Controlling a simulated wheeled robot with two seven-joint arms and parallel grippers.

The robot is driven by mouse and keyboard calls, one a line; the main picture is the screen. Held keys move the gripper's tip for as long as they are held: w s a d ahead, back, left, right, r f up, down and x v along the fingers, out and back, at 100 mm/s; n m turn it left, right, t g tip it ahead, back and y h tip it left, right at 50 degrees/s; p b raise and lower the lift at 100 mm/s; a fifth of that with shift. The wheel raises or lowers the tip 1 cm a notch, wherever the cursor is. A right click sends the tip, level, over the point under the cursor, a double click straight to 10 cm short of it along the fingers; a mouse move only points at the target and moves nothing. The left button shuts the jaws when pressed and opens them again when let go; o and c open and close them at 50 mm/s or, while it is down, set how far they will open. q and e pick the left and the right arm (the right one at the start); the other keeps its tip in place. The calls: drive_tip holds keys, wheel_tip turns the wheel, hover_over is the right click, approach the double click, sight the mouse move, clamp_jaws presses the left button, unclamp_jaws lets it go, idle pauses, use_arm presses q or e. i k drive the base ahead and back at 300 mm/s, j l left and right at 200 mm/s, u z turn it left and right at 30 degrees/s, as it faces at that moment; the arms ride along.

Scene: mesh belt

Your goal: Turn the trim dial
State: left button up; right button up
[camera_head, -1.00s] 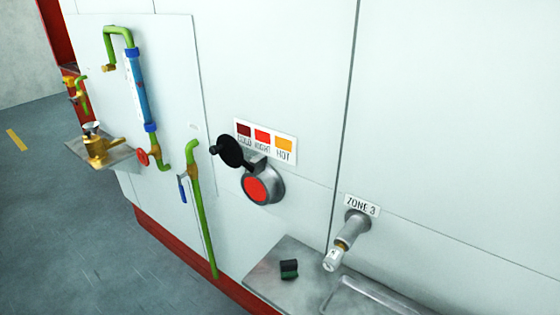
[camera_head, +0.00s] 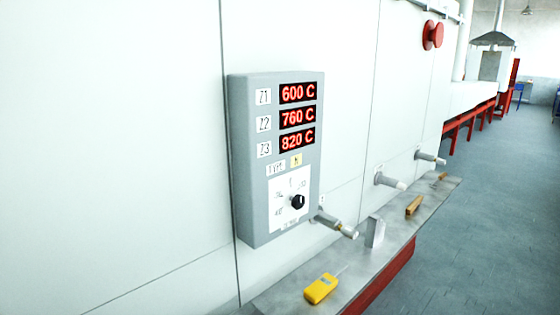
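The trim dial, a small black knob (camera_head: 297,202), sits on a white scale plate (camera_head: 278,204) low on a grey control box (camera_head: 245,160). The box is fixed to the white wall panel and shows red readouts of 600 C, 760 C and 820 C beside the labels Z1, Z2 and Z3. The scale's small print is too blurred to read fully. Neither of my grippers shows in the head view.
A metal ledge (camera_head: 372,262) runs below the box. On it are a yellow handheld device (camera_head: 320,289), a grey block (camera_head: 375,232) and a wooden piece (camera_head: 414,206). Metal stubs (camera_head: 337,224) stick out of the wall. Open floor (camera_head: 490,240) lies at right.

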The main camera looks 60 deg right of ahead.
sight(298, 201)
drive_tip(key=z, duration=1.85)
